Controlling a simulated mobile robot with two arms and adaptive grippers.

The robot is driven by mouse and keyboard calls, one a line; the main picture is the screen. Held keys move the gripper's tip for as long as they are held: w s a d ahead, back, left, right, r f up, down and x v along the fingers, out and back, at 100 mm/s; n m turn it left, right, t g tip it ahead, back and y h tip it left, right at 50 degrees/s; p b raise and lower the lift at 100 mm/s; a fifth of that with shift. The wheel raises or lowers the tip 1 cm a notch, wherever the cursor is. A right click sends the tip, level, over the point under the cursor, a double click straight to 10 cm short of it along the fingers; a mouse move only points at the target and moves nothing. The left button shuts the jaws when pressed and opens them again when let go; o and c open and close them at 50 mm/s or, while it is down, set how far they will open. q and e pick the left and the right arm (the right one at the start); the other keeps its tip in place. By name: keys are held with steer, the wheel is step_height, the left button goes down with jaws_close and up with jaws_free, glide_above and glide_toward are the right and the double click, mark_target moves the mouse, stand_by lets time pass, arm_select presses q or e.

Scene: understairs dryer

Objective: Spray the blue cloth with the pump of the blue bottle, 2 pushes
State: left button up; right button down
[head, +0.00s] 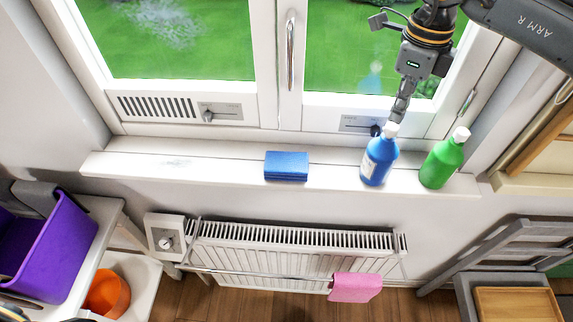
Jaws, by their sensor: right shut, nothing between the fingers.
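The blue bottle (378,162) stands upright on the white window sill, with a white pump top (391,130). My right gripper (397,118) is shut and empty, pointing down directly at the pump top. Its fingertips appear to meet the top, but I cannot tell whether they touch it. The blue cloth (286,166) lies folded flat on the sill, left of the bottle with a gap between them.
A green bottle (442,163) with a white top stands right of the blue one. Below the sill are a radiator (290,237) and a pink cloth (355,287) on its rail. A purple bin (62,245) and an orange bowl (107,293) are at left. The sill's left part is clear.

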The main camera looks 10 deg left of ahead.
steer(key=shift+f+b, duration=1.05)
steer(key=shift+f, duration=0.25)
steer(key=shift+r, duration=0.15)
steer(key=shift+r+p, duration=0.75)
steer(key=shift+r, duration=0.5)
steer(key=shift+f, duration=0.2)
steer(key=shift+f+b, duration=1.2)
steer(key=shift+r, duration=0.15)
steer(key=shift+r+p, duration=0.8)
steer(key=shift+r, duration=0.45)
